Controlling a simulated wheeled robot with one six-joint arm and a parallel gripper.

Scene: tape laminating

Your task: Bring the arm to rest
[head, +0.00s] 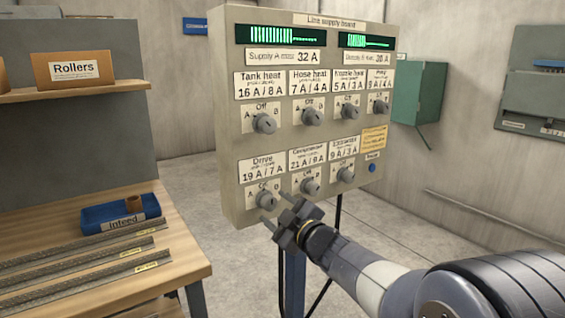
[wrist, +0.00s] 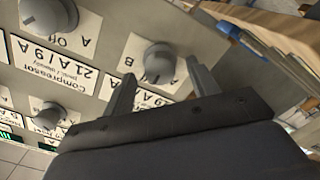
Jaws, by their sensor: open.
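My gripper (head: 277,209) is open and empty in front of the lower left part of the line supply board (head: 238,165). The Drive knob (head: 265,199) is just up and left of the fingers in the head view. In the wrist view, my two fingers (wrist: 161,73) point at the board, and the Drive knob (wrist: 158,60) shows between their tips. I cannot tell how much gap is left in depth. The Compressor knob (head: 310,186) is to the right. It also shows at the upper left of the wrist view (wrist: 48,14). My arm reaches in from the lower right.
A wooden bench (head: 185,255) on the left holds a blue Infeed tray (head: 95,218) and several metal strips. A Rollers box (head: 72,69) sits on the shelf above. A green box (head: 418,92) hangs on the back wall. Open floor lies right of the board.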

